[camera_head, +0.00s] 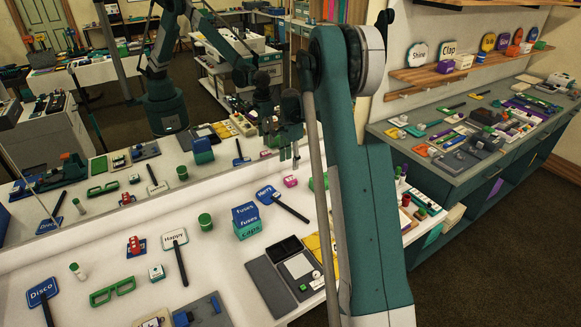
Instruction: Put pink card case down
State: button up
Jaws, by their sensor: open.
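A small pink case (290,182), which looks like the pink card case, sits on the white tabletop (225,272) near the mirror at its back edge. My gripper (289,157) hangs fingers-down just above and behind it in the picture. The fingers are apart with nothing between them. A gap shows between the fingertips and the pink case, and the case appears to rest on the table. My own arm stands large in front and hides part of the table to the right of the case.
The "Merry" paddle sign (269,195) lies close left of the case. A blue and green "fuses caps" box (246,220) and a green-lidded jar (205,222) stand nearer. Grey trays (270,287) lie in front.

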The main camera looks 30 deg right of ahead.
jog(key=shift+r, duration=0.5)
dwell(0.3)
jog(key=s+a+r+n+t, duration=0.2)
jog(key=s+a+r+n, duration=0.2)
jog(key=s+a+r, duration=0.65)
jog(key=s+a+r+n+t, duration=0.1)
jog(key=s+a+r+n, duration=0.3)
jog(key=s+a+r, duration=0.6)
jog(key=s+a+n+t, duration=0.2)
jog(key=s+a+n, duration=0.3)
jog(key=s, duration=0.8)
jog(key=s+a+n+t, duration=0.2)
jog(key=s+a+n, duration=0.3)
jog(key=s+a, duration=0.5)
jog(key=s, duration=0.4)
jog(key=shift+a+r, duration=0.25)
jog(key=shift+r, duration=0.1)
